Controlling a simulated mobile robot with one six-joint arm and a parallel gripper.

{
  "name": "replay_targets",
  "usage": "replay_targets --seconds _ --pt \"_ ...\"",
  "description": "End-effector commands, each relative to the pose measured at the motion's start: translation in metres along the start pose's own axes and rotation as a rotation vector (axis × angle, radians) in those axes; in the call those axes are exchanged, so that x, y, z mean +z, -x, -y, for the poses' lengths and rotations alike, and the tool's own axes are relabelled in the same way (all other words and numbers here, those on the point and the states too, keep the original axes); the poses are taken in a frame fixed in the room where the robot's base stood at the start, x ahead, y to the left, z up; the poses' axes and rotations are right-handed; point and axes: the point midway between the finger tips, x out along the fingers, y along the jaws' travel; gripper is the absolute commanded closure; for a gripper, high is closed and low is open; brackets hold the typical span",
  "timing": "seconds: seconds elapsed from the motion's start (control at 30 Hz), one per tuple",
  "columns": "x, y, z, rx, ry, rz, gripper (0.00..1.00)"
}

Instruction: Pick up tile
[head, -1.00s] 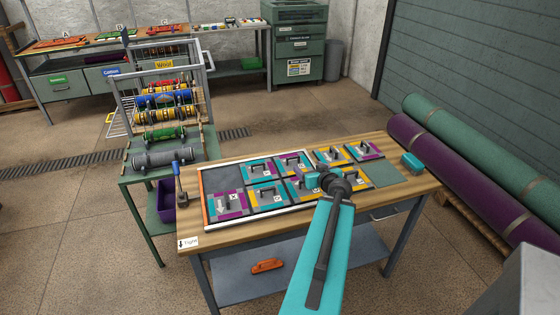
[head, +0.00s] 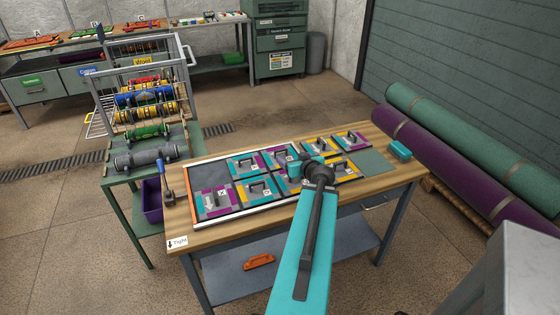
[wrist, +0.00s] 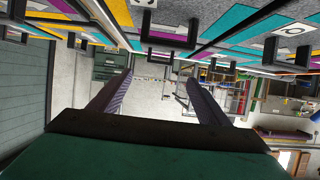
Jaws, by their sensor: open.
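Several square tiles in teal, purple, yellow and grey, each with a dark handle, lie in a framed board on the wooden table. Tile handles (wrist: 165,38) hang along the top of the wrist view, which looks upside down. In the head view my wrist hides part of the middle tiles and the fingers.
The board has an empty dark area (head: 207,177) at the back left. A teal block (head: 400,150) sits at the table's right end and a blue-handled tool (head: 167,180) at its left. A spool rack (head: 145,105) stands left; rolled rugs (head: 440,155) lie right.

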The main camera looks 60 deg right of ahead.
Motion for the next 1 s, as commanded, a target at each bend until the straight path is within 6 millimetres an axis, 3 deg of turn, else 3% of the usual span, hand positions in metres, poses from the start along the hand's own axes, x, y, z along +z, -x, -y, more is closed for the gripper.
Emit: replay_targets --seconds 0.77,1.0 --pt "0.003 -0.023 0.001 0.000 0.001 0.000 0.30" --pt "-0.002 -0.048 0.000 -0.001 -0.001 0.001 0.30"
